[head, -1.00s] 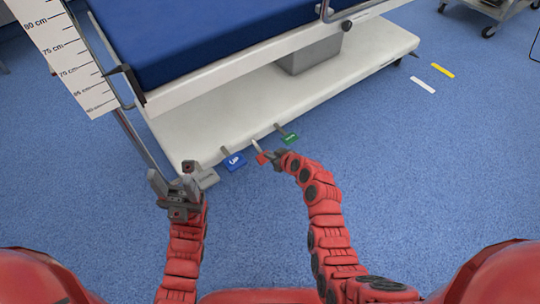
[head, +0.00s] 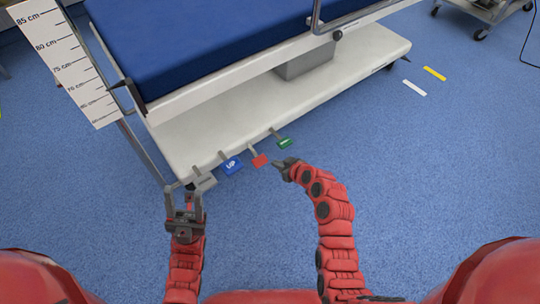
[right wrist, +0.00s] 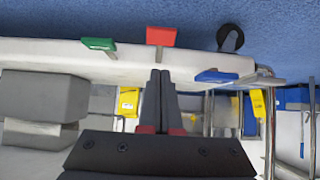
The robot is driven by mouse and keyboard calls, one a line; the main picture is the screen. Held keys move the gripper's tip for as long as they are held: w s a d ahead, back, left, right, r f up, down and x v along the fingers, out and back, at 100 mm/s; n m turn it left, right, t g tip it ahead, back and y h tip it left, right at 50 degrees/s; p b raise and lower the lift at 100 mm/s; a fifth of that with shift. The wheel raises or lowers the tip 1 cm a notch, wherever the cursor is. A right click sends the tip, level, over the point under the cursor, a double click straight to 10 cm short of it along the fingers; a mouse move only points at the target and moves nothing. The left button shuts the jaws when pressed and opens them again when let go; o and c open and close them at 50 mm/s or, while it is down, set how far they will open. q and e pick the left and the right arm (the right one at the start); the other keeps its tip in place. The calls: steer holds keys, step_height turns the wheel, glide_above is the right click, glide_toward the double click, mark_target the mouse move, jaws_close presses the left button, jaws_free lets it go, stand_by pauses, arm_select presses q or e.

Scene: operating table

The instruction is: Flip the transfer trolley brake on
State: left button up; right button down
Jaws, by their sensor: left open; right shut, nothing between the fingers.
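The trolley (head: 190,135) has a row of pedals along its near base edge. From left to right they are grey (head: 205,181), blue marked UP (head: 232,165), red (head: 259,160) and green (head: 284,143). My right gripper (head: 281,165) is shut and empty, just right of the red pedal and apart from it. In the right wrist view, its closed fingertips (right wrist: 160,75) point towards the red pedal (right wrist: 161,37), between the green (right wrist: 98,44) and blue (right wrist: 216,77) pedals. My left gripper (head: 184,194) is open beside the grey pedal; whether it touches it is unclear.
A height scale board (head: 62,60) stands at the upper left beside the trolley's rail. Bare blue floor (head: 430,200) lies to the right. Another cart (head: 487,15) stands at the top right.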

steer(key=s+d, duration=0.1)
steer(key=s+d+r, duration=0.1)
steer(key=s, duration=0.1)
steer(key=shift+s+d+r+p, duration=0.1)
steer(key=shift+d+r+p, duration=0.1)
steer(key=shift+p, duration=0.2)
